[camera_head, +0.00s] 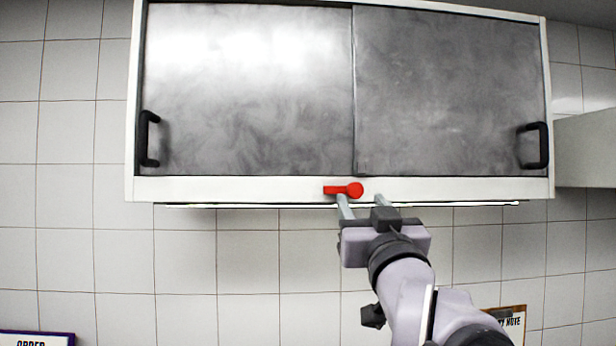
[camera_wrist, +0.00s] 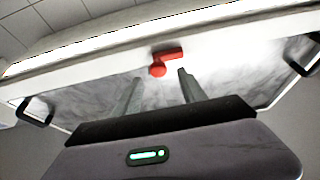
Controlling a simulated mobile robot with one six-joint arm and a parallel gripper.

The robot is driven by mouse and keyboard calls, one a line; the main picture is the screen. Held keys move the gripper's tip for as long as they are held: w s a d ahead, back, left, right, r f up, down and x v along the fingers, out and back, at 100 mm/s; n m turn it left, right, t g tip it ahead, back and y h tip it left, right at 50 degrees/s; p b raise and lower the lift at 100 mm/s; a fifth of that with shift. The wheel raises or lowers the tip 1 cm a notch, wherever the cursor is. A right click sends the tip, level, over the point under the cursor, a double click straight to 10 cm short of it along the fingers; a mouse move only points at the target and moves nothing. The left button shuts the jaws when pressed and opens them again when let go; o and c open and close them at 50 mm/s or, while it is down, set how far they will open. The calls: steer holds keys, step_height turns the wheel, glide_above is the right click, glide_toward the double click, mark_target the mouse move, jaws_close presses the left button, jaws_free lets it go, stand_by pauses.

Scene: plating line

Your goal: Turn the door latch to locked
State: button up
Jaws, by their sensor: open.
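The red door latch (camera_head: 344,190) is on the white bottom rail of a wall cabinet, under the place where the two doors meet. Its round hub is at the right and its handle points left, lying level along the rail. In the wrist view the latch (camera_wrist: 164,62) shows ahead of the fingertips, roughly between them. My gripper (camera_head: 361,198) is open and empty, just below the latch. Its two fingers are apart and point up at the rail. Whether a fingertip touches the latch I cannot tell.
The cabinet has a left grey door (camera_head: 250,90) and a right grey door (camera_head: 450,90), both closed over the front. Black handles (camera_head: 148,138) and (camera_head: 534,146) stick out at the outer sides. A box (camera_head: 585,150) juts in at the right. The tiled wall below is mostly clear, with signs low down.

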mark_target(356, 190)
steer(key=x, duration=0.1)
steer(key=p+x, duration=0.1)
steer(key=x, duration=0.2)
steer(key=shift+w+d+r+p, duration=0.15)
steer(key=shift+d+r+p, duration=0.15)
steer(key=shift+w+a, duration=0.15)
steer(key=shift+w, duration=0.2)
steer(key=shift+s, duration=0.1)
jaws_close()
